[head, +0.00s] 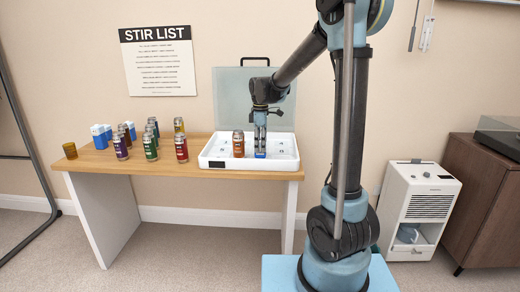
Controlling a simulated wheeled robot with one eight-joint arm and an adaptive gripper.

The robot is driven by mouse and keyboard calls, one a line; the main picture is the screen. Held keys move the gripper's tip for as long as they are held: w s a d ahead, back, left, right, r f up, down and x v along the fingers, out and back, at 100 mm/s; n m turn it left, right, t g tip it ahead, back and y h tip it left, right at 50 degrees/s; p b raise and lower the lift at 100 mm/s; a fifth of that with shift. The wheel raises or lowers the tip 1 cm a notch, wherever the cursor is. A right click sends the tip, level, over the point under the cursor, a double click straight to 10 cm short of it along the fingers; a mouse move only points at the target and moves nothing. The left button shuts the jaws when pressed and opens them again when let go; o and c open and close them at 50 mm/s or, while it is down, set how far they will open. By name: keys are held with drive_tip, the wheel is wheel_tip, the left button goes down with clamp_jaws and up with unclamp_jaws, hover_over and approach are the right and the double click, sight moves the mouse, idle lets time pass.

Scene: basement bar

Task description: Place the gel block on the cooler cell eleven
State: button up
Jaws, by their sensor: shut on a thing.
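The white cooler (222,164) stands at the right end of the wooden table with its clear lid raised behind it. Its floor shows small marks, but the cell numbers are too small to read. My gripper (260,147) points down inside the cooler's outline, right of its middle. It is shut on a blue gel block (260,155), which shows just below the fingertips. I cannot tell whether the block touches the cooler floor. An orange can (238,145) stands upright in the cooler, close to the left of my gripper.
Several cans in purple, green and red (150,148) stand in rows on the table (200,172). Blue-and-white blocks (98,137) stand behind them at the left. An amber cup (70,151) is at the left end. The raised lid (232,92) stands close behind my gripper.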

drive_tip(key=shift+f, duration=0.75)
drive_tip(key=o, duration=1.1)
